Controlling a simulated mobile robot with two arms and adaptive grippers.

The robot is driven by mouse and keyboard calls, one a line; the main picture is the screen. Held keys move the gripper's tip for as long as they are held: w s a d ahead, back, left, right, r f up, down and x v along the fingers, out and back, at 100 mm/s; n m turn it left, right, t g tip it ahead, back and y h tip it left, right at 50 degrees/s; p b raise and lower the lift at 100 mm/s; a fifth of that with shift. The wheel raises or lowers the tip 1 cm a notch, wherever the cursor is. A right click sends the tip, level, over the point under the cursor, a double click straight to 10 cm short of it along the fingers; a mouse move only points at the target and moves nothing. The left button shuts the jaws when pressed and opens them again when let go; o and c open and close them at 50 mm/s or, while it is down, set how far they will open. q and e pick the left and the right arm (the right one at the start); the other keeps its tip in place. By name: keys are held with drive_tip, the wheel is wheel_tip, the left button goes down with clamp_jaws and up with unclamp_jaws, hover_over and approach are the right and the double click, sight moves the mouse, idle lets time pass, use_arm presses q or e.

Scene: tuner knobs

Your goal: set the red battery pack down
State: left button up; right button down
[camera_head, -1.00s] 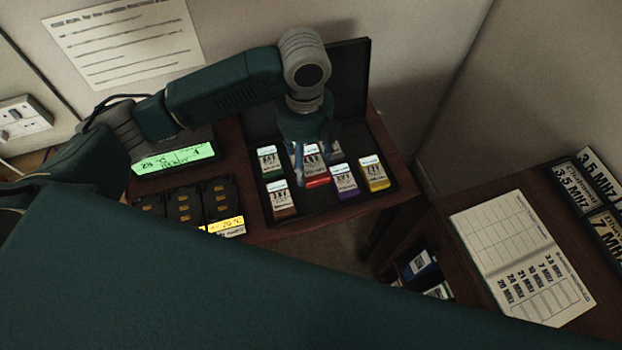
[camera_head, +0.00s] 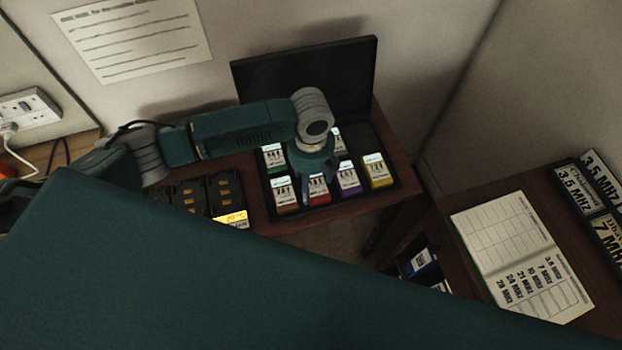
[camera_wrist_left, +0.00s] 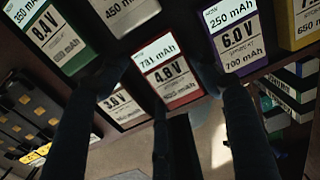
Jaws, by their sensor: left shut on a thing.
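The red battery pack (camera_head: 318,188) has a white label reading 4.8 V, seen in the left wrist view (camera_wrist_left: 168,72). It stands in the front row of the open black case (camera_head: 347,203), between the brown pack (camera_head: 286,194) and the purple pack (camera_head: 348,178). My left gripper (camera_head: 311,178) is over the case, pointing down, shut on the red pack. Its dark fingers reach around the pack in the left wrist view (camera_wrist_left: 160,95). Whether the pack's underside touches the case floor is hidden. My right gripper is not in view.
A green pack (camera_head: 273,156), a grey-white pack (camera_head: 339,143) and a yellow pack (camera_head: 376,171) stand close by in the case. The raised lid (camera_head: 300,75) is behind. Dark batteries on a charger (camera_head: 205,195) are to the left.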

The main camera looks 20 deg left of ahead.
sight(311, 184)
use_arm(q)
drive_tip(key=shift+f, duration=0.15)
drive_tip(key=o, duration=1.3)
drive_tip(key=shift+c, duration=0.2)
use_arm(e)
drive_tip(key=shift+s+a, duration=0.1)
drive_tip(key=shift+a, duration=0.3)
use_arm(q)
drive_tip(key=shift+r, duration=0.4)
wheel_tip(311, 184, up, 12)
drive_tip(key=b, duration=0.1)
drive_tip(key=shift+f, duration=0.2)
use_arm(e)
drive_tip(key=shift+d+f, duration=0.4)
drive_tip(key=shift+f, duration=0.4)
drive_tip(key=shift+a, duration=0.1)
